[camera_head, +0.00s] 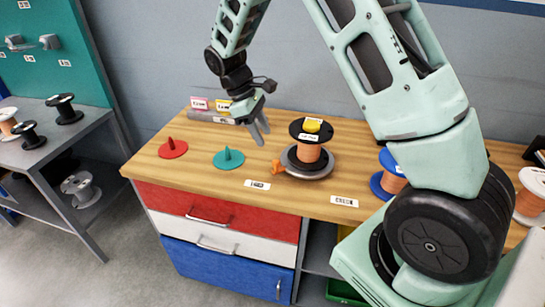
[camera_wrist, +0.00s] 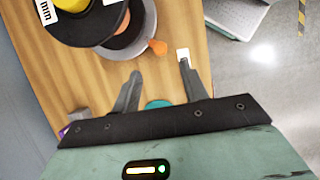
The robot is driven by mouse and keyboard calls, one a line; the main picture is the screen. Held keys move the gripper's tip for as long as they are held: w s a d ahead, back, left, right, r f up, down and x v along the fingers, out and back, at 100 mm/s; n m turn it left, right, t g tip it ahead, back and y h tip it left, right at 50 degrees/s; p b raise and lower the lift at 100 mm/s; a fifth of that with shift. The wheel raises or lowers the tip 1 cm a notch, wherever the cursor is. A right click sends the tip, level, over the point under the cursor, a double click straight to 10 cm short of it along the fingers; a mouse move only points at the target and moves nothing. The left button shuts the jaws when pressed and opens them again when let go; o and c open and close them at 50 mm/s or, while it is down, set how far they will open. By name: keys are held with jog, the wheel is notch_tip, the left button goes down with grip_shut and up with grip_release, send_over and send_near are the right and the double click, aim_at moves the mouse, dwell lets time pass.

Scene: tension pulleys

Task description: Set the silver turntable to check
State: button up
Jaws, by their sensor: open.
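The silver turntable (camera_head: 324,172) sits on the wooden bench and carries a black-flanged spool (camera_head: 309,152) of copper-coloured wire with a yellow knob on top. An orange tab (camera_head: 277,167) sticks out at the turntable's left front. In the wrist view the turntable (camera_wrist: 146,42) is partly hidden under the spool, and its orange tab (camera_wrist: 157,47) lies beyond the fingertips. White labels (camera_head: 257,184) and (camera_head: 344,201) lie along the bench's front edge; their text is too small to read surely. My gripper (camera_head: 262,138) is open and empty, above the bench left of the spool; it also shows in the wrist view (camera_wrist: 158,70).
A red peg base (camera_head: 173,149) and a teal peg base (camera_head: 228,160) stand on the bench at left. A blue-flanged spool (camera_head: 388,186) stands right, partly behind my arm. Small signs (camera_head: 212,107) stand at the back. A grey shelf (camera_head: 75,130) holds more spools.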

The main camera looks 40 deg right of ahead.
aim_at(276, 161)
jog(key=x, duration=0.9)
jog(key=shift+d+f, duration=0.1)
jog(key=shift+c, duration=0.3)
grip_shut()
